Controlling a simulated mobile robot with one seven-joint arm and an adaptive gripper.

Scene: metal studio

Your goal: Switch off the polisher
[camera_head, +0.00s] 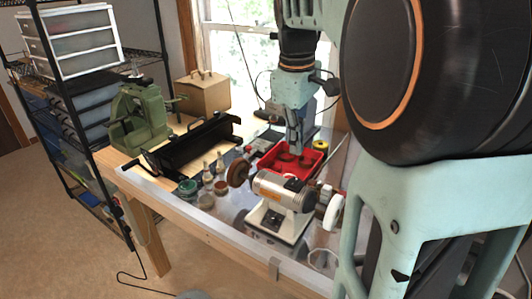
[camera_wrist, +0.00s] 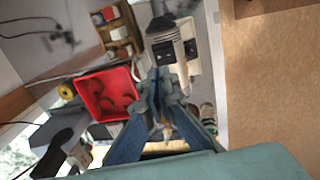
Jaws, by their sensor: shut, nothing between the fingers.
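The polisher (camera_head: 283,192) is a cream and grey bench machine on the metal-topped workbench, with a brown wheel (camera_head: 239,172) on its left and a white wheel (camera_head: 334,211) on its right. In the wrist view the polisher (camera_wrist: 168,32) is at the top centre, with a dark switch panel (camera_wrist: 165,51) on its side. My gripper (camera_head: 297,150) is shut and empty, pointing down above and behind the polisher. In the wrist view my gripper (camera_wrist: 160,76) has its fingertips just below the switch panel; I cannot tell whether they touch it.
A red tray (camera_head: 266,164) lies behind the polisher, and a yellow spool (camera_head: 320,145) is near it. Small bottles and jars (camera_head: 220,188) stand left of the polisher. A long black tool (camera_head: 200,147) and a green machine (camera_head: 143,120) are farther left.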

